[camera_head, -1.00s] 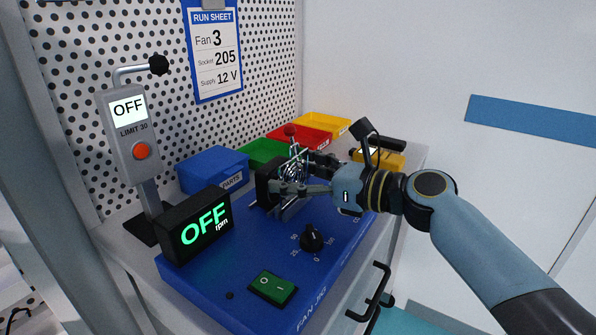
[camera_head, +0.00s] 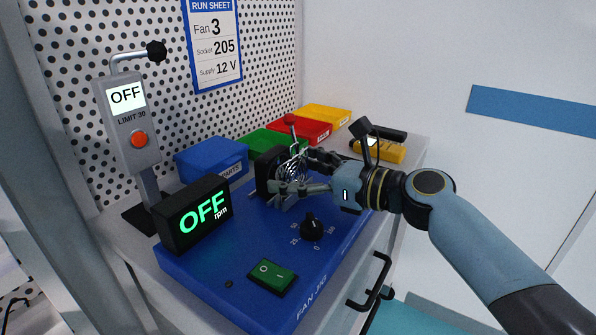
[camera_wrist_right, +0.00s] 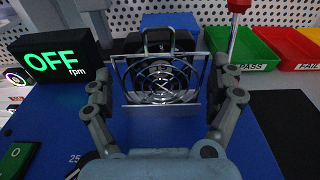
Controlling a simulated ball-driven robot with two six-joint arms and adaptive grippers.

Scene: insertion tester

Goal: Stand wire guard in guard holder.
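The wire guard (camera_head: 287,170) is a shiny square frame with concentric wire rings and a loop on top. It stands upright in front of the black fan housing (camera_head: 268,163), and it shows face-on in the right wrist view (camera_wrist_right: 160,80). Its lower edge is at a silver strip (camera_wrist_right: 160,111), apparently the guard holder; how deep it sits is hard to tell. My right gripper (camera_head: 291,175) is around the guard. In the right wrist view its fingers (camera_wrist_right: 160,88) are spread on either side, with small gaps to the frame. My left gripper is out of view.
The rpm display (camera_head: 195,218), black dial (camera_head: 311,227) and green switch (camera_head: 272,277) are on the blue jig base (camera_head: 235,265). A red-knobbed post (camera_wrist_right: 233,35) rises close to the right finger. Blue, green (camera_wrist_right: 238,50), red and yellow bins stand behind. A yellow meter (camera_head: 385,150) lies at the back right.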

